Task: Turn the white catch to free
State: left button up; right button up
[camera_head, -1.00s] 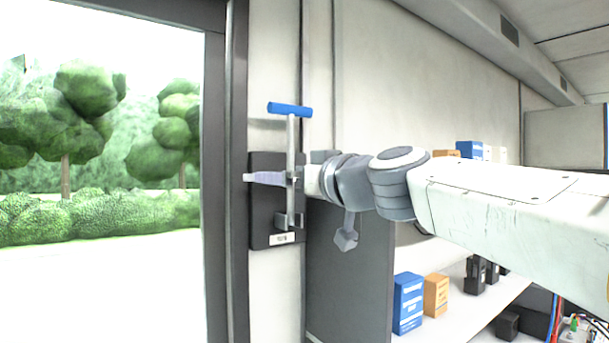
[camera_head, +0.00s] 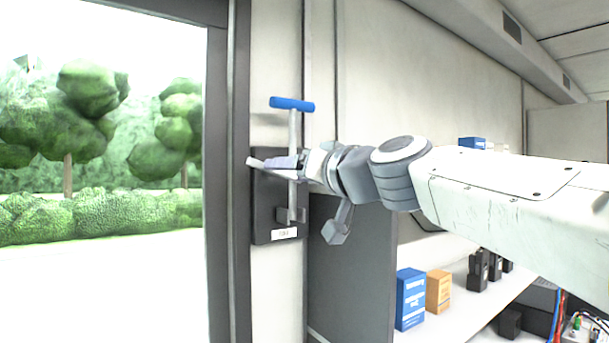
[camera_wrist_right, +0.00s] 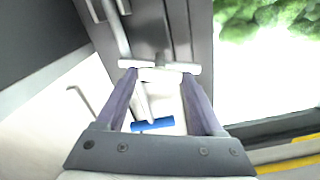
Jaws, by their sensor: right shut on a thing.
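The white catch (camera_head: 254,162) is on a dark plate (camera_head: 262,215) fixed to the wall beside the window frame. Its left end sticks out past my fingers, slightly raised. My right gripper (camera_head: 275,164) comes in from the right and is shut on the catch. In the right wrist view the white catch (camera_wrist_right: 160,76) sits between my fingertips, which partly hide it. A grey lever with a blue T-handle (camera_head: 292,104) stands upright on the same plate, passing by my fingers. My left gripper is not in view.
A white label (camera_head: 284,233) is at the bottom of the plate. A dark panel (camera_head: 350,265) stands right of the plate. Blue (camera_head: 410,298) and orange boxes (camera_head: 438,290) are on a shelf at the lower right. The window frame (camera_head: 228,250) is close on the left.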

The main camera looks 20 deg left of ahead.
jog(key=shift+f+m, duration=0.1)
jog(key=shift+m, duration=7)
jog(key=o, duration=1.4)
jog(key=b+v, duration=0.4)
jog(key=v, duration=0.6)
jog(key=shift+s+d, duration=0.15)
jog(key=shift+d, duration=0.1)
